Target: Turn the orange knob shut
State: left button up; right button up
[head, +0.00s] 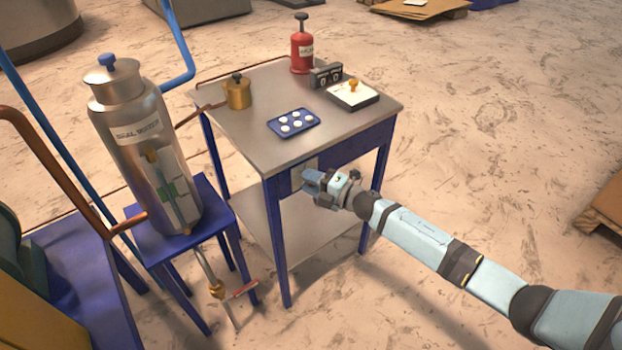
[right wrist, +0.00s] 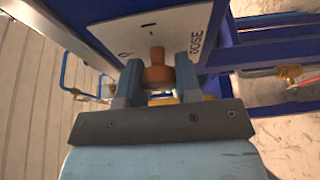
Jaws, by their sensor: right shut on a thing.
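The orange knob (right wrist: 157,72) sits on a white plate (right wrist: 160,30) with dark lettering, fixed to the side of the table, in the right wrist view. In the head view the plate (head: 298,178) shows partly on the table's front and the knob is hidden behind my gripper. My right gripper (right wrist: 160,85) is shut on the knob, one finger on each side of it. It also shows in the head view (head: 312,182), against the plate. My left gripper is in neither view.
The metal-topped table (head: 225,115) carries a red bottle (head: 302,52), a brass pot (head: 237,94), a blue tray (head: 292,123) with several white discs, and a white board (head: 352,95). A steel tank (head: 130,110) stands at left on a blue stand (head: 165,240). Floor in front is open.

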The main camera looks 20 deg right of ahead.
dwell(0.4)
jog(key=o, duration=0.9)
jog(key=v, duration=1.4)
jog(key=shift+w+p, duration=0.1)
jog(key=shift+p, duration=0.25)
